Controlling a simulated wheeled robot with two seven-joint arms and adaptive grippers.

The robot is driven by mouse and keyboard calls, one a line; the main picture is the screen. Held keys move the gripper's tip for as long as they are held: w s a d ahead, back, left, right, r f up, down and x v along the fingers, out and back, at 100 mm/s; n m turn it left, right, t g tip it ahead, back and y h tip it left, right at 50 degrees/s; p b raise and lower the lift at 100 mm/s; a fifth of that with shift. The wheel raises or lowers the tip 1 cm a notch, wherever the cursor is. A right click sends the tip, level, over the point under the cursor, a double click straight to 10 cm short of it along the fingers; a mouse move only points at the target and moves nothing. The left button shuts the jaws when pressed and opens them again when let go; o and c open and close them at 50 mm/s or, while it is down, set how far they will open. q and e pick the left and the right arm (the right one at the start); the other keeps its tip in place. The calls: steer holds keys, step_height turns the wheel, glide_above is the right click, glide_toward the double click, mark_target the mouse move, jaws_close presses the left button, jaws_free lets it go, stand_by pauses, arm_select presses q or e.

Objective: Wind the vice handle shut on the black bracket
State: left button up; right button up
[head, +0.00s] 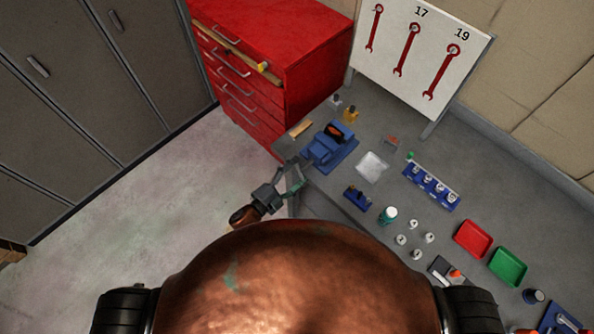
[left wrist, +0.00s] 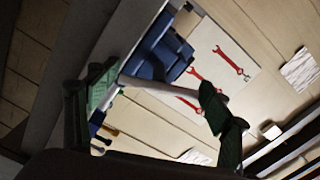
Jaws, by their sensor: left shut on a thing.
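The blue vice (head: 325,148) stands at the near left edge of the grey bench. It also shows in the left wrist view (left wrist: 158,52), tilted. A dark piece with an orange patch (head: 335,129) sits at the top of the vice; I cannot tell for sure whether it is the black bracket. My left gripper (head: 293,181) is at the front of the vice, off the bench edge. Its green-padded fingers are shut on the vice handle (left wrist: 150,88), a pale bar that spans between them in the left wrist view.
A red drawer cabinet (head: 315,55) stands behind the vice at left. A wrench board (head: 420,50) stands at the back. A clear tray (head: 371,167), a blue socket rack (head: 432,187), a red bin (head: 473,239) and a green bin (head: 508,266) lie to the right. The floor at left is clear.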

arm_select(q)
steer(key=shift+s+d+r, duration=0.1)
steer(key=shift+d+r, duration=0.25)
steer(key=shift+d, duration=0.1)
steer(key=o, duration=1.2)
steer(key=shift+f, duration=0.15)
steer(key=shift+c, duration=0.2)
steer(key=shift+a, duration=0.1)
steer(key=shift+a+f, duration=0.1)
steer(key=shift+a, duration=0.1)
steer(key=v, duration=1.1)
steer(key=shift+s+a, duration=0.25)
steer(key=shift+s, duration=0.05)
